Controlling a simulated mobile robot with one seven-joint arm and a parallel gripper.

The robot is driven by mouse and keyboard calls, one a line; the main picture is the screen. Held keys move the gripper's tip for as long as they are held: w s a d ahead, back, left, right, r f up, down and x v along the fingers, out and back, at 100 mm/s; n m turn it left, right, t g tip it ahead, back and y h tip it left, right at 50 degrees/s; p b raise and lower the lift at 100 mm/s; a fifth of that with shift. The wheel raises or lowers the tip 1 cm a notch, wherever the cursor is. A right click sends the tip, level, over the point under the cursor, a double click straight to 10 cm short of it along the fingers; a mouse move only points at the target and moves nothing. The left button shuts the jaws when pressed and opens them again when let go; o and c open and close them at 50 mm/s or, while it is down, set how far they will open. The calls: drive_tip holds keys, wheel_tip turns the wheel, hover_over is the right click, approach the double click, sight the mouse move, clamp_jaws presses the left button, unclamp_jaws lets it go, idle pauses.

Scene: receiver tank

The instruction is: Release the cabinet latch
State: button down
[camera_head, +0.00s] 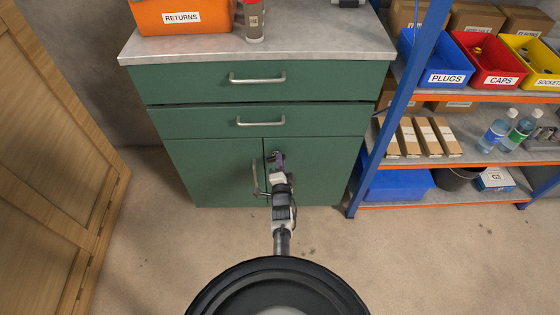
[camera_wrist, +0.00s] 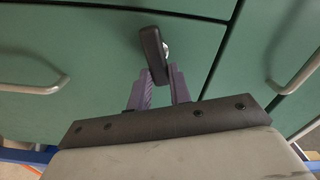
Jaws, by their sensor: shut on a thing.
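The cabinet latch (camera_wrist: 151,46) is a dark, rounded lever with a small silver pivot beside it, mounted on the green cabinet front. My gripper (camera_wrist: 162,80) has its two purple fingers closed around the lever's lower end in the wrist view. The lever leans slightly in that view. In the head view my gripper (camera_head: 278,161) is at the upper part of the right door (camera_head: 325,165), near the seam between the doors. My wrist largely hides the latch there. Both doors of the green cabinet (camera_head: 220,175) look shut.
A vertical handle (camera_head: 255,178) on the left door stands close beside my wrist. Two shut drawers with handles (camera_head: 260,121) are above. A blue-posted shelf (camera_head: 378,150) with bins and bottles stands right. A wooden door (camera_head: 60,170) is left. Floor in front is clear.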

drive_tip(key=shift+w+d+f+m, duration=0.1)
drive_tip(key=shift+m, duration=0.9)
drive_tip(key=shift+w+f+m, duration=0.1)
drive_tip(key=shift+m, duration=0.9)
drive_tip(key=c, duration=1.3)
unclamp_jaws()
drive_tip(key=shift+s, duration=0.1)
drive_tip(key=s+p, duration=0.5)
drive_tip(key=s, duration=0.9)
drive_tip(key=shift+p, duration=0.4)
drive_tip(key=shift+w, duration=0.1)
